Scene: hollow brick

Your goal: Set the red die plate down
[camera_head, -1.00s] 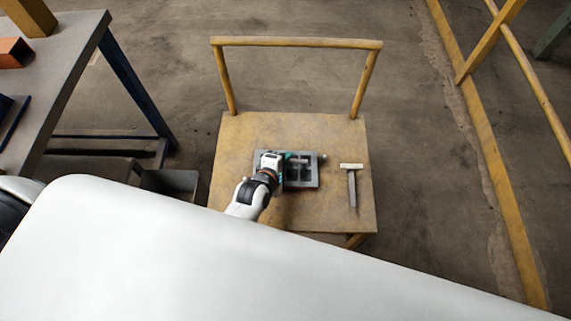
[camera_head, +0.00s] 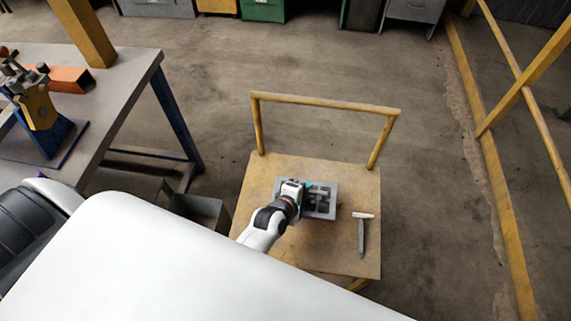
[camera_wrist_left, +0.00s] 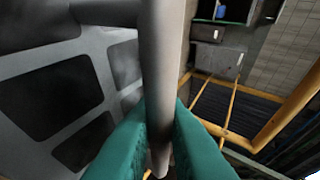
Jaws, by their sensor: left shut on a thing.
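The die plate (camera_head: 327,212) is a grey plate with square openings and a thin reddish lower edge. It is over the yellow cart top (camera_head: 262,215), left of the hammer, and looks slightly raised, though the gap is hard to see. My left gripper (camera_head: 308,189) is over the plate, shut on its grey bar. In the left wrist view the teal fingers (camera_wrist_left: 160,125) close around the bar (camera_wrist_left: 160,60), with the plate's grey grid (camera_wrist_left: 82,40) to the left. The arm hides part of the plate. My right gripper is not in view.
A hammer (camera_head: 361,235) lies on the cart top close to the plate's right side. The cart's yellow handle (camera_head: 325,102) rises at the far side. A workbench (camera_head: 125,85) stands at left, and a grey bin (camera_head: 203,212) stands beside the cart. A yellow railing runs at right.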

